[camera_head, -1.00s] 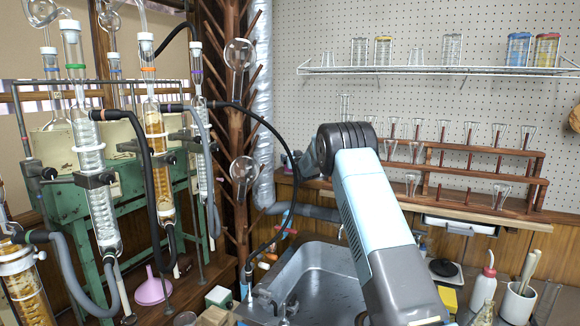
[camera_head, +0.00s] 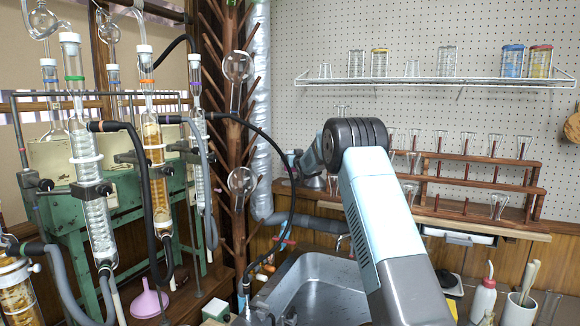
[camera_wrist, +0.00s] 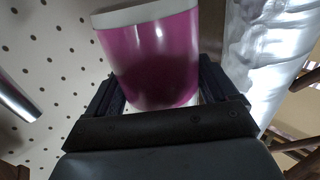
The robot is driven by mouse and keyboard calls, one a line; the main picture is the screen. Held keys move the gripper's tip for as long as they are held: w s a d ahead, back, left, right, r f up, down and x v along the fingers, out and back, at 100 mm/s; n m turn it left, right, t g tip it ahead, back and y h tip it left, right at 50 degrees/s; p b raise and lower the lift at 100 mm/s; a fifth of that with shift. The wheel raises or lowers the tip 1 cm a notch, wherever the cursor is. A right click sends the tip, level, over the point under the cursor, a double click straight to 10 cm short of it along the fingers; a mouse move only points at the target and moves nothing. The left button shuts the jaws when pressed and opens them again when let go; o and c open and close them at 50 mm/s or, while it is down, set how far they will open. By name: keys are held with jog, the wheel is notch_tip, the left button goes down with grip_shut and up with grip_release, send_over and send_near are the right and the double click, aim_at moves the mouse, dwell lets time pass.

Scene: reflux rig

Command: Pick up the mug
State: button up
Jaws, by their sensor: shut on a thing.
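The mug (camera_wrist: 158,60) is magenta with a pale rim, and it shows large in the wrist view. It sits between the two black fingers of my gripper (camera_wrist: 168,92), which is shut on it. Its pale rim faces the top of the wrist view. In the head view my arm rises from the lower right and bends away at its dark joint.
A metal sink (camera_head: 318,285) lies below my arm. A wooden rack (camera_head: 470,180) of glassware and a wire shelf (camera_head: 430,80) are on the pegboard wall. Glass condensers (camera_head: 95,190) with hoses crowd the left. A silver duct (camera_head: 262,130) and wooden drying tree (camera_head: 232,150) stand mid-left.

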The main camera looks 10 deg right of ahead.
jog(key=s+r, duration=0.1)
jog(key=r, duration=0.1)
jog(key=s+d+r, duration=0.1)
jog(key=s+r, duration=0.1)
jog(key=s+d+r, duration=0.2)
jog(key=s+r, duration=0.1)
jog(key=s, duration=0.5)
jog(key=shift+d+r, duration=0.2)
jog(key=shift+d, duration=0.05)
jog(key=shift+s, duration=0.1)
